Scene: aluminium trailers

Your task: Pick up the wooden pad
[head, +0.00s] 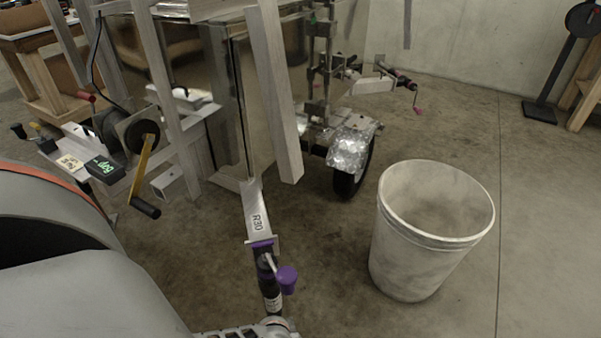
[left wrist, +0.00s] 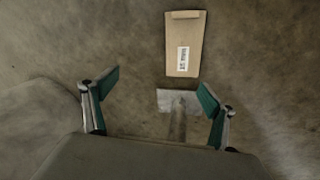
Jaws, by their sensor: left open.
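The wooden pad (left wrist: 185,45) is a flat, light-brown board with a white printed label and a raised strip at its far end. In the left wrist view it lies on the concrete floor, right of centre near the top. My left gripper (left wrist: 158,88) is open, its two green-padded fingers spread wide. The pad lies beyond the fingertips, apart from them and nearer the right finger. I cannot make out the pad in the head view. My right gripper is not in view.
A grey metal plate (left wrist: 178,102) with a post shows between the fingers, just short of the pad. In the head view, a trailer tongue marked R30 (head: 258,215) ends in a purple-handled coupler (head: 287,279). A large white bin (head: 425,250) stands to the right on open floor.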

